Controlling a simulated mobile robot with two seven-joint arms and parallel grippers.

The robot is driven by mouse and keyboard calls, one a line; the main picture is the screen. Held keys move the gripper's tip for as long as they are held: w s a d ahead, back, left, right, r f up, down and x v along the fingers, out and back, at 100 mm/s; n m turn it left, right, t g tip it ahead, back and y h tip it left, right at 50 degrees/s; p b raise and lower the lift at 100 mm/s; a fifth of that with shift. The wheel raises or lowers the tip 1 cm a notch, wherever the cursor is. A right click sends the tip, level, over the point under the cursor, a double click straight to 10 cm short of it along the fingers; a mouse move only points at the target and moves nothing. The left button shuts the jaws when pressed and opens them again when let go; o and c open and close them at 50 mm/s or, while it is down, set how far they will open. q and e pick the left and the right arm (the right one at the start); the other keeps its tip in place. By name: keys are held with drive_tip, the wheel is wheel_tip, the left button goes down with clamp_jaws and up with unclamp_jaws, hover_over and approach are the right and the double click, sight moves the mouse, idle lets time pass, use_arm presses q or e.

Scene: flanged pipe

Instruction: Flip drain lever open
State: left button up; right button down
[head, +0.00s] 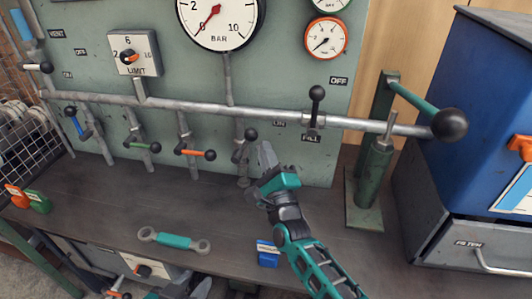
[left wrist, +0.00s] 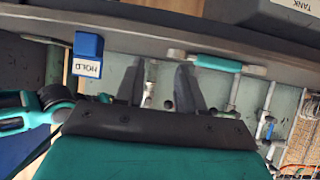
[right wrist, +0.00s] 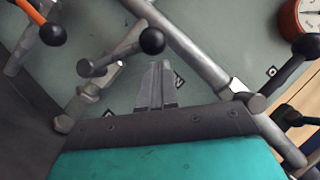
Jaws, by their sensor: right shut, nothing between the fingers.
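I cannot read a drain label. A bare grey lever with a black ball knob (head: 250,134) sits on a drop pipe below the main pipe. It also shows in the right wrist view, knob (right wrist: 152,40) just beyond my fingertips. My right gripper (head: 265,152) is shut and empty, just right of that knob, with a small gap in the right wrist view. My left gripper (left wrist: 160,75) is open and empty in the left wrist view, low near the bench front.
A FILL lever (head: 316,93) stands upright on the main pipe (head: 200,106). Orange (head: 195,152), green (head: 142,146) and blue (head: 76,125) levers hang left. A teal wrench (head: 174,240) and blue HOLD block (head: 268,253) are near the bench front. A green stand (head: 365,190) is right.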

use_arm(q)
drive_tip(key=shift+s+a+r+g+p, duration=0.15)
drive_tip(key=shift+s+r+g+p, duration=0.2)
drive_tip(key=shift+s+p, duration=0.4)
use_arm(e)
drive_tip(key=shift+a+r+n, duration=0.2)
drive_tip(key=shift+r+n, duration=0.15)
drive_tip(key=shift+n, duration=0.15)
use_arm(q)
drive_tip(key=shift+r, duration=0.2)
use_arm(e)
drive_tip(key=shift+r, duration=0.1)
